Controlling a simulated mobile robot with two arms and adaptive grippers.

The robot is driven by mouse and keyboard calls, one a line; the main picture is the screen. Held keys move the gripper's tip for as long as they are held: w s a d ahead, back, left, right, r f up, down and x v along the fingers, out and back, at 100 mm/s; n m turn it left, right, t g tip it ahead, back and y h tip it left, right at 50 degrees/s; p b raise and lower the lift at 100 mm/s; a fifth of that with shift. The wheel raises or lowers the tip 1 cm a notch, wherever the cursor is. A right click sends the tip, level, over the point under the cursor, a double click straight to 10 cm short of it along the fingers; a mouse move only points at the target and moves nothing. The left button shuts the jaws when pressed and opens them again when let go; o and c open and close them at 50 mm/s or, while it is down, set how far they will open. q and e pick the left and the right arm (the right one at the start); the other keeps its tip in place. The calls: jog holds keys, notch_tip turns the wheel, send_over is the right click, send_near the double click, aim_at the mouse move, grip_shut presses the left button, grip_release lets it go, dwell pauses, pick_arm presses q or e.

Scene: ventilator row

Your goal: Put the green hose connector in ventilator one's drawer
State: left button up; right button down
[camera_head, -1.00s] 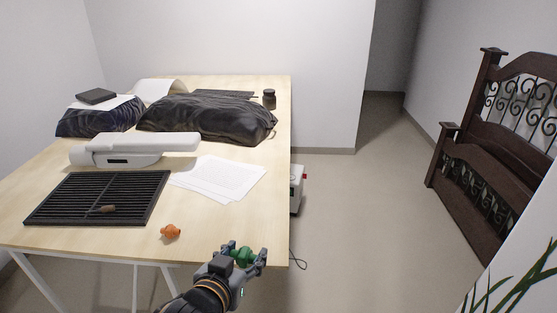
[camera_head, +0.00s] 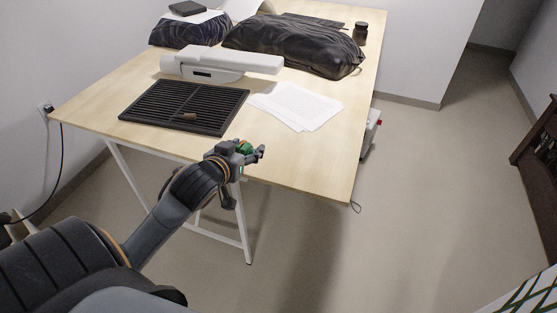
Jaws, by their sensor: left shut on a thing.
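My left gripper (camera_head: 250,154) is shut on the green hose connector (camera_head: 245,147). It holds the connector by the front edge of the table, and the fingers partly cover it. A small bit of orange (camera_head: 239,141) shows just behind the gripper, where the orange connector lies on the table. I cannot make out a ventilator drawer in this view. A pale machine with a red part (camera_head: 371,134) shows partly past the table's right edge, mostly hidden. My right gripper is not in view.
The wooden table (camera_head: 310,175) carries a black slatted tray (camera_head: 160,108), a white device (camera_head: 215,65), papers (camera_head: 300,106), a dark bag (camera_head: 290,45) and a dark jar (camera_head: 360,33). The floor (camera_head: 430,200) right of the table is clear. Dark furniture (camera_head: 540,140) stands at the right.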

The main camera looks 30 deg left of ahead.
pick_arm(q)
jog(key=d+x, duration=0.2)
jog(key=x, duration=0.7)
send_over(279, 160)
jog(key=s, duration=0.2)
jog(key=f, duration=0.5)
jog(key=shift+w+a, duration=0.1)
jog(key=shift+w, duration=0.15)
jog(key=f, duration=0.2)
jog(key=w+f+p, duration=0.1)
jog(key=shift+w+f, duration=0.2)
jog(key=shift+f, duration=0.2)
jog(key=shift+s+f, duration=0.1)
jog(key=shift+f, duration=0.1)
jog(key=shift+f, duration=0.25)
jog(key=o, duration=0.8)
jog(key=shift+r, duration=0.1)
jog(key=shift+o, duration=0.2)
